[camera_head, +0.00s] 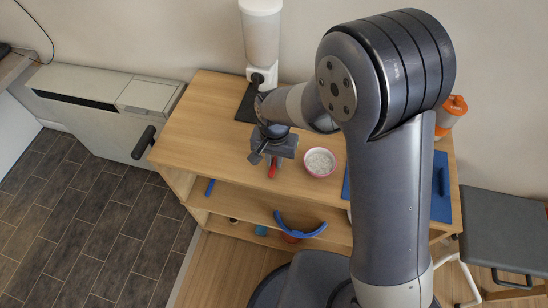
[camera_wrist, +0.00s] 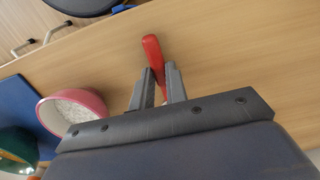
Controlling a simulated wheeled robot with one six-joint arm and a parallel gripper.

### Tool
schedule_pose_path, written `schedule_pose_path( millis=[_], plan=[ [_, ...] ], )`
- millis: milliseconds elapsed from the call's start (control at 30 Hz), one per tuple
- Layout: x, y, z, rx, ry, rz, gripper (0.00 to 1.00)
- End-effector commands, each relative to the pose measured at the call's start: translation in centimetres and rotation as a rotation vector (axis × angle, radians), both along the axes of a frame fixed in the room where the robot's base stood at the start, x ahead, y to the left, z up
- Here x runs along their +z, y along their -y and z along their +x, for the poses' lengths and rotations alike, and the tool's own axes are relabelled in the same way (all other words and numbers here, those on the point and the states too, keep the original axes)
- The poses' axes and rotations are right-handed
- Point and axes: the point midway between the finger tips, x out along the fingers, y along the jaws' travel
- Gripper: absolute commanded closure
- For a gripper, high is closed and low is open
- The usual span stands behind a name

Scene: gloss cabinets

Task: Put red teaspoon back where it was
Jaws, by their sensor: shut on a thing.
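The red teaspoon (camera_wrist: 153,56) shows between the two fingers of my gripper (camera_wrist: 158,88) in the wrist view. My gripper is shut on it, and its red end sticks out past the fingertips over the wooden top. In the head view the teaspoon (camera_head: 272,170) is a small red piece below my gripper (camera_head: 270,158), left of the pink bowl. The rest of the spoon is hidden by the gripper. I cannot tell whether the spoon touches the wooden top.
A pink bowl (camera_head: 319,162) with white contents stands close to the right of my gripper. A blue mat (camera_head: 440,195) lies further right. A white dispenser (camera_head: 261,35) stands behind. The wooden top (camera_head: 195,125) is clear on the left. A grey stool (camera_head: 505,230) is at right.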

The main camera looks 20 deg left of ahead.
Motion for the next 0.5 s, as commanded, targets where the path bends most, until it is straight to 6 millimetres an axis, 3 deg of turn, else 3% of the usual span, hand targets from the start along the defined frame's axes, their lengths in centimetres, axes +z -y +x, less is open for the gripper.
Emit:
schedule_pose_path(
  millis=[400, 433, 500],
  plan=[
    [-0.76, -0.02, 0.02, 0.0, 0.001, 0.001, 1.0],
    [-0.73, -0.02, 0.02, 0.0, 0.001, 0.001, 0.85],
    [-0.62, -0.02, 0.02, 0.0, 0.001, 0.001, 0.79]
  ],
)
